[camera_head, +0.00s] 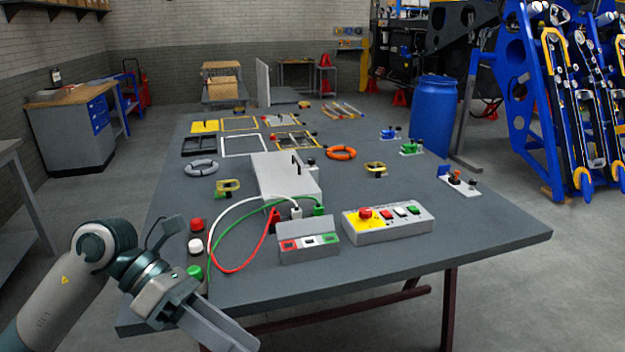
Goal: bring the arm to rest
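My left arm (85,270) comes in from the lower left. My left gripper (232,335) points down and to the right, in front of the table's near left edge. No object shows in it, and its fingers look close together, but I cannot make out whether there is a gap. The grey table (400,283) lies behind it. My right arm and gripper are not in view.
Red, white and green buttons (195,246) stand at the table's near left, close to my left arm. A blue barrel (433,115) stands beyond the table's right side.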

